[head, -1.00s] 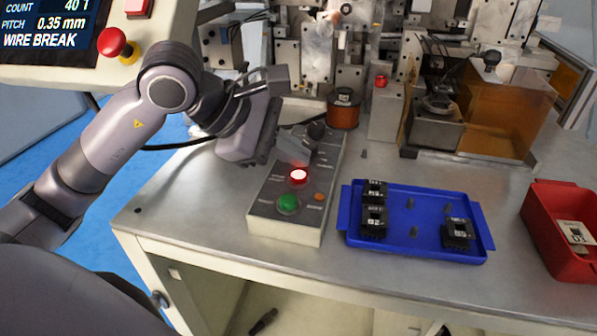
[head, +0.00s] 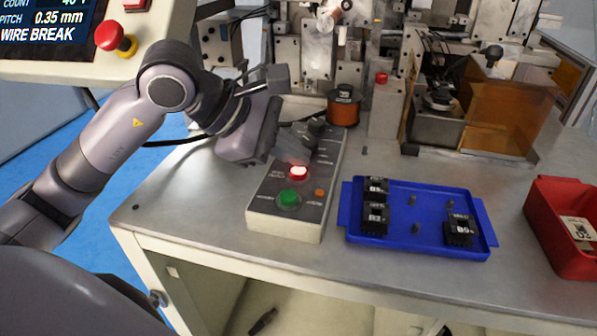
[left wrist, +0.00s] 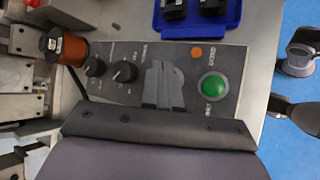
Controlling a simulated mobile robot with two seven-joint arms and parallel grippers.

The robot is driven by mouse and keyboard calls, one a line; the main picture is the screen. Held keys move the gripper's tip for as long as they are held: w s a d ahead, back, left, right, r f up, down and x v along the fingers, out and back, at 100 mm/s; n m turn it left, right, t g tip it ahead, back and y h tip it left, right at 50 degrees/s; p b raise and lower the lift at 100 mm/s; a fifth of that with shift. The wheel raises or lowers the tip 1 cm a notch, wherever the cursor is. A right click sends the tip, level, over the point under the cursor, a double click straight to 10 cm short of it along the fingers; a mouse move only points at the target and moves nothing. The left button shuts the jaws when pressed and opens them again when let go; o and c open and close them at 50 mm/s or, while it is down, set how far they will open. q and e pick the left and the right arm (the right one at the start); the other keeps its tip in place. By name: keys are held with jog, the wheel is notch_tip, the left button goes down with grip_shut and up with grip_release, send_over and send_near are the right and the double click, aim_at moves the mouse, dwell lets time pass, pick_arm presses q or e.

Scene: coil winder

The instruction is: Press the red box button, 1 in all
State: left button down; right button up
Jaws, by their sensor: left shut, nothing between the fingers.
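The grey control box (head: 256,212) stands on the metal table. Its red button (head: 299,172) glows, with a green button (head: 288,198) in front of it. My left gripper (head: 297,156) is shut and empty, just behind and above the red button; I cannot tell whether it touches. In the left wrist view the shut fingers (left wrist: 163,85) lie over the box face and hide most of the red button, while the green button (left wrist: 213,86) shows beside them. My right gripper is not in view.
The box also carries dark knobs (head: 317,129) and a small orange button (head: 320,193). A copper wire spool (head: 343,106) stands behind it. A blue tray (head: 345,217) with black parts is to the right, then a red bin (head: 560,245). A screen (head: 45,22) reads WIRE BREAK.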

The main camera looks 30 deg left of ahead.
aim_at(293, 173)
pick_arm(q)
jog(key=shift+f+b, duration=0.45)
jog(key=shift+b, duration=0.05)
dwell(0.8)
jog(key=shift+r+p, duration=0.55)
jog(key=shift+r, duration=0.3)
jog(key=shift+r+p, duration=1.85)
jog(key=shift+r, duration=0.7)
jog(key=shift+f, duration=0.1)
